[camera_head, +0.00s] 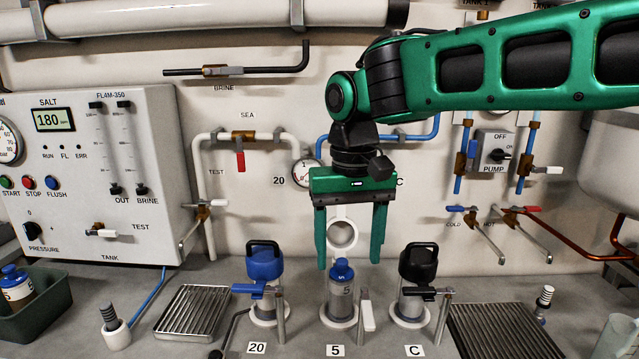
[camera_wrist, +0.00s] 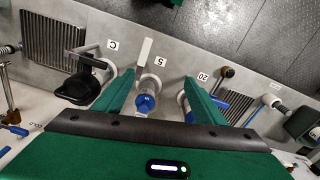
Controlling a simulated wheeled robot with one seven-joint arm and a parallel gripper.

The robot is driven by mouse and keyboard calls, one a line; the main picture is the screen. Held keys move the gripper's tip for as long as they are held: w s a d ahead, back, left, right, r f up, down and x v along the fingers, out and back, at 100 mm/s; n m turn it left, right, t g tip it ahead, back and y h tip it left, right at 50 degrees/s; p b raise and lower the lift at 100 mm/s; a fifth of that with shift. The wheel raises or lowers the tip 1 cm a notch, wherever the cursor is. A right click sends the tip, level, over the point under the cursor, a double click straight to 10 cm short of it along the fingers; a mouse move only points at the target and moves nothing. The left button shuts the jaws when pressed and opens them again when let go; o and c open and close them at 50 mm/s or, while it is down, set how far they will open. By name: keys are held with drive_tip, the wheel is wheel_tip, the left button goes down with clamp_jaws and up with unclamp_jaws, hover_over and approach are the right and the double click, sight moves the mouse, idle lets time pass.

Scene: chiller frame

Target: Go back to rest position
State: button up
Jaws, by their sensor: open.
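My gripper (camera_head: 350,262) is open and points down over the middle filter station. Its two green fingers stand apart, with a blue-capped cartridge marked 5 (camera_head: 341,290) just below and between them. The cartridge stands upright in a white ring holder (camera_head: 341,319) behind the label 5. I cannot tell whether the fingers touch it. In the wrist view, my gripper (camera_wrist: 165,85) shows both fingers spread, with the blue cap (camera_wrist: 146,104) between them.
A blue-topped housing (camera_head: 264,263) stands left at label 20, and a black-topped housing (camera_head: 418,264) right at label C. Drain grates (camera_head: 193,312) flank them. A green bin (camera_head: 40,312) is at far left. Taps (camera_head: 468,212) and pipes line the wall behind.

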drive_tip(key=s+d+f+m, duration=0.2)
drive_tip(key=d, duration=0.9)
drive_tip(key=s+d+f+m, duration=0.2)
drive_tip(key=s+d, duration=0.1)
drive_tip(key=d, duration=0.8)
drive_tip(key=s+d+f+m, duration=0.2)
drive_tip(key=s+d+f, duration=0.2)
drive_tip(key=s+d, duration=0.3)
drive_tip(key=s+d+f+m, duration=0.2)
drive_tip(key=s+d+f, duration=0.2)
drive_tip(key=s, duration=0.5)
drive_tip(key=d, duration=0.2)
drive_tip(key=shift+s+d+f, duration=0.15)
drive_tip(key=shift+d+f, duration=0.2)
drive_tip(key=shift+f, duration=0.05)
drive_tip(key=shift+w+f, duration=0.25)
drive_tip(key=shift+w, duration=0.35)
